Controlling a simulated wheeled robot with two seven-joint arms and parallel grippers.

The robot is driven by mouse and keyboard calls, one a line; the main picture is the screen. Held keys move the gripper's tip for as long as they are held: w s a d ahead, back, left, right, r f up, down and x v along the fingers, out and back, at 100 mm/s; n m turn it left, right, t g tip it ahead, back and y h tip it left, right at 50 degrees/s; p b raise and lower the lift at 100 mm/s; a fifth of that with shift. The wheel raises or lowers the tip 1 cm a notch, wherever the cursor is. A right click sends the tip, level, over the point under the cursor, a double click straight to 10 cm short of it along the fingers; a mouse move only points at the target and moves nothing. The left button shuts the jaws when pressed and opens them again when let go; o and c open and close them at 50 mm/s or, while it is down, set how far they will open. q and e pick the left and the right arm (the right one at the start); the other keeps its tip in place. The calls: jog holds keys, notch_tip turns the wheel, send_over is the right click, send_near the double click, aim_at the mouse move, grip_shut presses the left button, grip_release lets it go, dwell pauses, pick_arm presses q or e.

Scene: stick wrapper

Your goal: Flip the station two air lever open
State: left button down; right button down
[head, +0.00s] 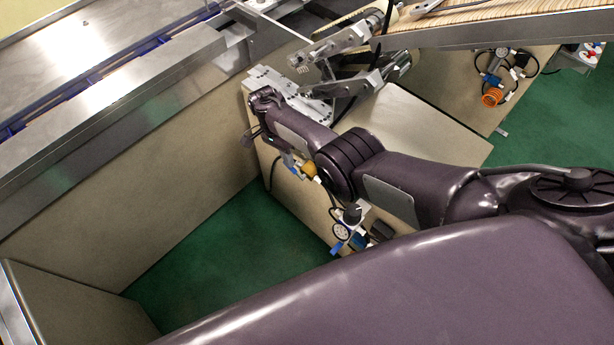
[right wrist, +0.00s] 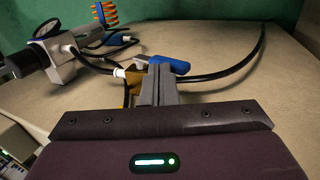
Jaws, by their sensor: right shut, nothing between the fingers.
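A blue lever (right wrist: 168,65) on a brass-coloured valve (right wrist: 134,82) shows in the right wrist view, with a black hose running from it. My right gripper (right wrist: 160,85) is shut and empty, its fingertips right at the lever's near side. I cannot tell whether they touch it. The lever lies roughly across the picture. In the head view my right arm reaches in from the right to the side of a beige cabinet (head: 300,215), and its fingertips are hard to make out. No station number is readable. My left gripper is not in view.
A pressure gauge with regulator (head: 342,230) is mounted on the cabinet below my arm; it also shows in the right wrist view (right wrist: 45,35). An orange coil (right wrist: 106,14) is behind it. A metal conveyor frame (head: 120,90) stands at left. Green floor (head: 220,265) is clear between.

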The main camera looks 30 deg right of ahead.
jog(key=shift+f, duration=0.2)
jog(key=shift+w+a+r, duration=0.1)
jog(key=shift+r, duration=0.05)
jog(key=shift+s+d+p, duration=0.2)
jog(key=shift+s+p, duration=0.2)
jog(key=shift+s+d+f, duration=0.15)
jog(key=shift+s+f, duration=0.15)
jog(key=shift+f, duration=0.1)
